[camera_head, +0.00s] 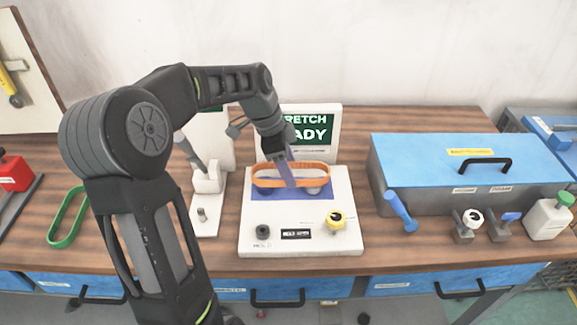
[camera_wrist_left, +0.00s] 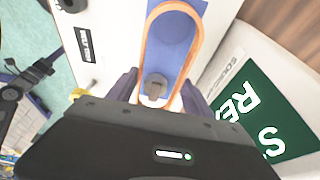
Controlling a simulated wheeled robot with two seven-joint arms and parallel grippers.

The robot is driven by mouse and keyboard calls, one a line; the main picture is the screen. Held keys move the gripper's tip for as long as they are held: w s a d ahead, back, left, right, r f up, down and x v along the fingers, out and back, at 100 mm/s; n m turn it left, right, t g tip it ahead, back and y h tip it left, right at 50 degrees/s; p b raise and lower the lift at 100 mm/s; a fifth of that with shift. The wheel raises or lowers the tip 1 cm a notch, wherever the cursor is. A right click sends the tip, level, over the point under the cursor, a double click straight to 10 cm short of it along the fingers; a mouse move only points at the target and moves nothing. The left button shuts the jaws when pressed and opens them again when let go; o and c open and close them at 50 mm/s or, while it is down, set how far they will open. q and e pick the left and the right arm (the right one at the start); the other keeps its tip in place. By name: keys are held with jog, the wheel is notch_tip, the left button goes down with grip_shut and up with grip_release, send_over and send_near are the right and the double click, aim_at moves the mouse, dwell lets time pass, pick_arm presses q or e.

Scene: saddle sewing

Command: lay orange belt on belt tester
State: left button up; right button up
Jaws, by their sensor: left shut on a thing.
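The orange belt (camera_head: 262,183) is an upright-edged oval loop over the blue patch of the white belt tester (camera_head: 255,222). The gripper's fingers hide part of the belt. My right gripper is not in view.
A screen (camera_head: 322,117) reading "READY" stands behind the tester. A green belt (camera_head: 68,217) lies at the left. A white stand (camera_head: 207,215) is left of the tester. A blue-lidded toolbox (camera_head: 430,150), a blue-handled tool (camera_head: 400,210) and a bottle (camera_head: 549,219) are at the right.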

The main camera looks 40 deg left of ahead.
pick_arm(q)
jog(key=shift+f+b, duration=1.55)
jog(key=shift+f, duration=0.5)
jog(key=o, duration=1.5)
jog(key=shift+r, duration=0.2)
jog(key=v, duration=0.7)
jog(key=shift+r, duration=0.2)
jog(key=shift+s, duration=0.1)
